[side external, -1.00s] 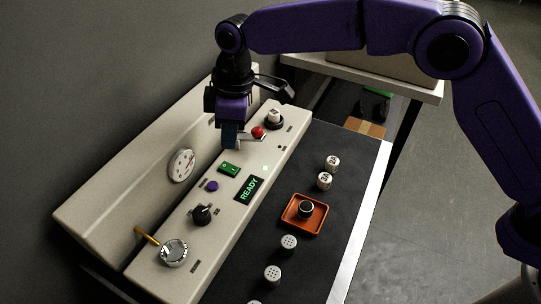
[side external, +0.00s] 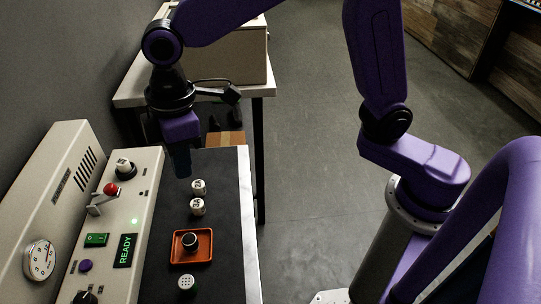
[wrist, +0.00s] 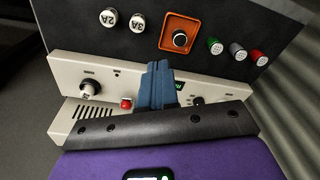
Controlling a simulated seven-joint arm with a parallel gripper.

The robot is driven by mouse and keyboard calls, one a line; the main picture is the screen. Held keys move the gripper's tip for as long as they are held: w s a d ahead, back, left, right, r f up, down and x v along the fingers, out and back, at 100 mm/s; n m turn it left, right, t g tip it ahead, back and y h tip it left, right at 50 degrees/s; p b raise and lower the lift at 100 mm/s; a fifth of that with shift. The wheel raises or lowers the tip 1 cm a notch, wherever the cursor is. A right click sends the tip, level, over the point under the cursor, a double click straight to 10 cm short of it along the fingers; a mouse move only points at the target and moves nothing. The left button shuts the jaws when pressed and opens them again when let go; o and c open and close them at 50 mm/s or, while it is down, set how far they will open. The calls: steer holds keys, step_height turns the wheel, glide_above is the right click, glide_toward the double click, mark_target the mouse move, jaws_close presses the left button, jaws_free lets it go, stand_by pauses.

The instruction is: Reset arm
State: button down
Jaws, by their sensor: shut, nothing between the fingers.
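The beige brewer panel (side external: 140,200) stands at the left, with a lit READY display (side external: 125,250), a green rocker switch (side external: 96,240) and a red-knobbed lever (side external: 111,188). A white-topped piece (side external: 124,166) sits in a black socket at its far end. My gripper (side external: 181,170) hangs pointing down, to the right of the panel's far end and apart from it. Its blue fingers also show in the wrist view (wrist: 158,70); they are together with nothing held.
On the black mat (side external: 215,163) stand two white cylinders (side external: 198,197), marked 2A and 3A in the wrist view, an orange tray (side external: 205,250) with a black knob (side external: 190,241), and perforated caps (wrist: 237,50). A table (side external: 262,90) with a beige box stands behind.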

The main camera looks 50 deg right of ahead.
steer(key=s+d+f, duration=0.1)
steer(key=s+d, duration=0.8)
steer(key=d, duration=0.3)
steer(key=s+d+f+m, duration=0.1)
steer(key=s+d+f, duration=0.1)
steer(key=s+d, duration=0.8)
steer(key=d, duration=0.3)
steer(key=shift+h, duration=0.3)
steer(key=shift+d, duration=0.1)
